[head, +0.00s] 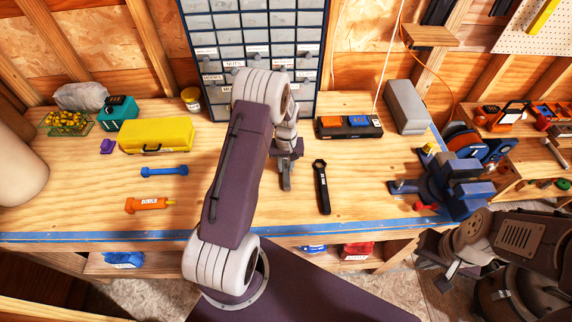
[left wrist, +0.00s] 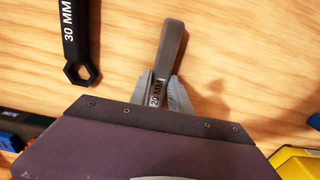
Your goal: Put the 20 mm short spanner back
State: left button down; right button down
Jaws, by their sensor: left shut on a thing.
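The 20 mm short spanner (left wrist: 170,50) is dark grey, with a "20 MM" label between the fingertips in the left wrist view. My left gripper (left wrist: 160,92) is shut on it near the label. The spanner's far end points away from the gripper, over the wooden bench top; its near end is hidden by the gripper. In the head view my left gripper (head: 287,152) is over the middle of the bench, with the spanner (head: 286,181) below it. My right gripper (head: 447,272) is low at the right, off the bench; its jaw opening is unclear.
A black 30 mm spanner (head: 322,187) lies just right of my left gripper. A labelled drawer cabinet (head: 255,38) stands behind. A yellow case (head: 156,135), blue bolt (head: 164,171) and orange tool (head: 149,205) lie left. A black tray (head: 349,127) and blue vise (head: 455,185) are right.

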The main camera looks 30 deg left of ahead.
pick_arm(q)
jog(key=shift+s+f, duration=0.1)
jog(key=shift+f, duration=0.05)
jog(key=c, duration=1.2)
grip_release()
jog(key=shift+d, duration=0.1)
